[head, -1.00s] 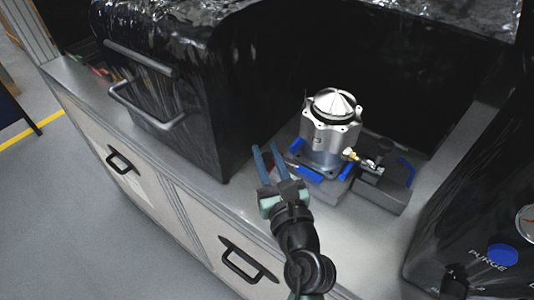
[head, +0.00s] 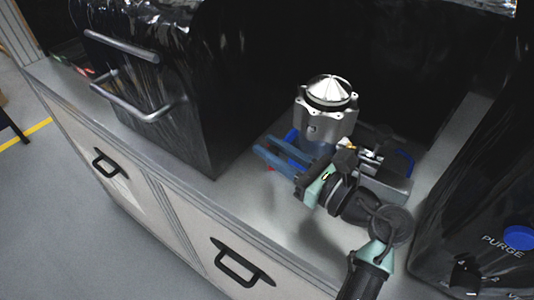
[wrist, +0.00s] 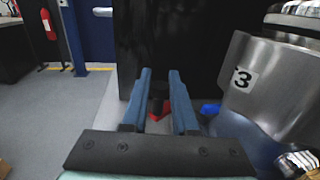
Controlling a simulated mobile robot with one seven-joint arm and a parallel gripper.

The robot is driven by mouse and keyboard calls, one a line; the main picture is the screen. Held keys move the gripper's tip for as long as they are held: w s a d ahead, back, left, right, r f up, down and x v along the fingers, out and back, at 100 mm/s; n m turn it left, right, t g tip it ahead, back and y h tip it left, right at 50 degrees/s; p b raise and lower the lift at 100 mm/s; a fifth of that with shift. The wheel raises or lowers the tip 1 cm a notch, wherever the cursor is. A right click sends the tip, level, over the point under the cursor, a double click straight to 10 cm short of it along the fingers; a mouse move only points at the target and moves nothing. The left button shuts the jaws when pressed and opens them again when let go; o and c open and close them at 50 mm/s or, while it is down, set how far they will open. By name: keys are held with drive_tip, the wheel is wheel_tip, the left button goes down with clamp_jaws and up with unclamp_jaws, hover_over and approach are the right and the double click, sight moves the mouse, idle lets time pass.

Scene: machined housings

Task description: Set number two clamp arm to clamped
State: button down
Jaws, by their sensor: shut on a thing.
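A silver machined housing (head: 325,108) with a finned cone top stands upright on a dark fixture with blue pads. A "3" label on the housing (wrist: 270,95) shows in the wrist view. My gripper (head: 262,146) is low in front of the housing, its blue fingers pointing left. In the wrist view my gripper (wrist: 160,74) has its fingers around a small dark part with red (wrist: 157,106), likely a clamp arm end; its number is not readable. A brass and metal clamp part (head: 350,147) is at the housing's right, partly behind my wrist.
A black cabinet (head: 160,110) with metal handles stands at the left. A black unit with a blue PURGE button (head: 518,237) stands at the right front. The grey counter (head: 240,195) is bare between the cabinet and my gripper.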

drive_tip(key=shift+d+n+g+y+b, duration=0.4)
drive_tip(key=shift+n+g+y+b, duration=0.5)
drive_tip(key=shift+g+b, duration=0.15)
drive_tip(key=c, duration=0.7)
unclamp_jaws()
wheel_tip(320, 180, up, 10)
drive_tip(key=shift+b, duration=0.35)
